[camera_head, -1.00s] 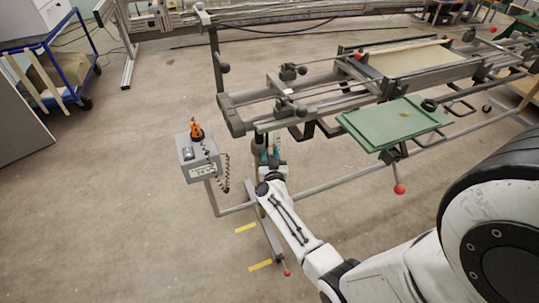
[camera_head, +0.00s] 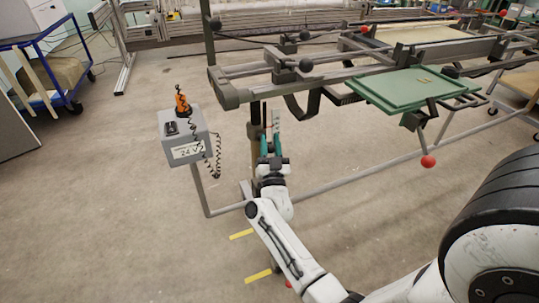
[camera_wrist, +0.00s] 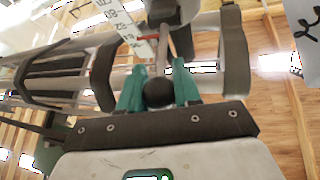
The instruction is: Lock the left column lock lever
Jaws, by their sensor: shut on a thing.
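My gripper (camera_head: 270,150) is at the left column (camera_head: 255,130) below the left end of the grey frame (camera_head: 228,95). In the wrist view my teal fingers (camera_wrist: 158,88) are shut on the black ball knob (camera_wrist: 158,93) of the lock lever. The knob sits between the two fingers. In the wrist view a rod runs away beyond the knob, beside a white scale strip (camera_wrist: 126,28). In the head view my fingers and the column hide the lever. I cannot tell its angle there.
A grey control box (camera_head: 185,140) with a coiled cable (camera_head: 212,158) stands left of my gripper. A green tray (camera_head: 385,95) and a red knob (camera_head: 428,161) are to the right. A low grey rail (camera_head: 340,182) crosses near the floor. Open floor lies at the front left.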

